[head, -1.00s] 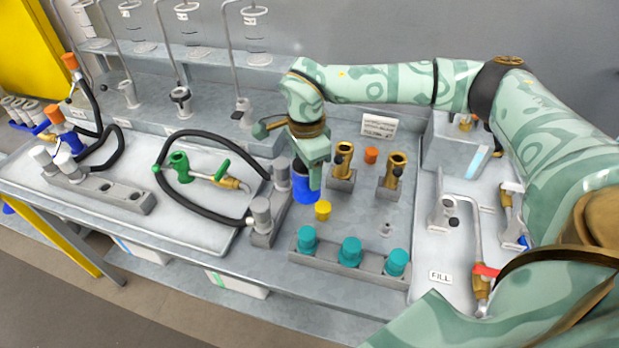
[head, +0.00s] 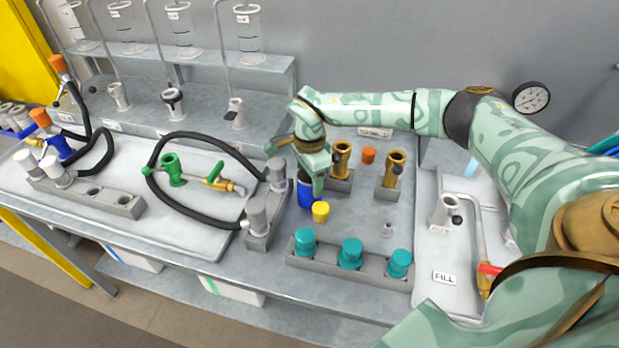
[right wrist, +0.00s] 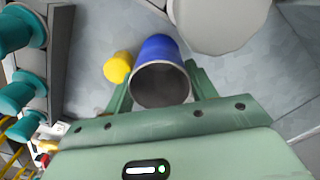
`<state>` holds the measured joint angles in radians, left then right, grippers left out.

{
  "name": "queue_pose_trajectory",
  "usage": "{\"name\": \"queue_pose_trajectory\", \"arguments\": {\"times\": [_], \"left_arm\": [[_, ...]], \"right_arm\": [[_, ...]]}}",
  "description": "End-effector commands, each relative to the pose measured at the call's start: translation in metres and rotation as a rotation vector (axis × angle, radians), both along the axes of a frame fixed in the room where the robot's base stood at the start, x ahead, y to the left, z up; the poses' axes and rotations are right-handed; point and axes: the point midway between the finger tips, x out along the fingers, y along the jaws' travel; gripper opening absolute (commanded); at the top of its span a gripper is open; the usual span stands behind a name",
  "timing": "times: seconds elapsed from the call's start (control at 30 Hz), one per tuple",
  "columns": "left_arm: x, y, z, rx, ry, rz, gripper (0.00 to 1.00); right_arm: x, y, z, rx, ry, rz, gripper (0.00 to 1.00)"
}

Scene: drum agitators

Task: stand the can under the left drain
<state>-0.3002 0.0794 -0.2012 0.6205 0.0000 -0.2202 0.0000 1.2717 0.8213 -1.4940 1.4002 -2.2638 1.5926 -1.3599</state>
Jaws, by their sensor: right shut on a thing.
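The can is blue and open-topped with a dark inside. It stands upright beside the grey post in the head view (head: 306,195) and in the right wrist view (right wrist: 157,72). My right gripper (head: 312,180) is shut on it from above, with one finger on each side in the right wrist view (right wrist: 160,88). I cannot tell whether the can's base touches the bench. The left drain cannot be told for certain among the fittings. Two brass fittings (head: 341,160) (head: 395,168) stand right of the can. My left gripper is out of view.
A yellow piece (head: 320,211) sits close beside the can. A grey rack with teal caps (head: 351,252) lies in front. A black hose (head: 150,190) loops at left near a green valve (head: 174,168). An orange piece (head: 368,155) lies behind, between the brass fittings.

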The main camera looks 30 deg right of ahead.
Motion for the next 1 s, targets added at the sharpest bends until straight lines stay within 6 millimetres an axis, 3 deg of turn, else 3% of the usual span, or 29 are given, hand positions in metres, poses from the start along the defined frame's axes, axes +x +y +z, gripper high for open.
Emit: {"name": "queue_pose_trajectory", "arguments": {"times": [0.1,0.13,0.2,0.57,1.0], "left_arm": [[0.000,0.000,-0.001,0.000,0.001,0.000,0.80],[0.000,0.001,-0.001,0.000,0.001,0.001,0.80],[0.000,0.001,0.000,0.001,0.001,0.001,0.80],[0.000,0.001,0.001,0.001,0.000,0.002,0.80],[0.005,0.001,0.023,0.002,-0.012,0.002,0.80]], "right_arm": [[0.000,0.000,-0.003,0.000,0.001,-0.001,0.30],[0.000,0.000,-0.003,0.000,0.001,-0.001,0.59],[0.000,0.000,-0.002,0.000,0.001,-0.001,0.78],[0.000,0.000,0.004,0.001,-0.002,0.000,0.78],[0.001,0.000,0.098,0.000,-0.004,0.000,0.78]]}}
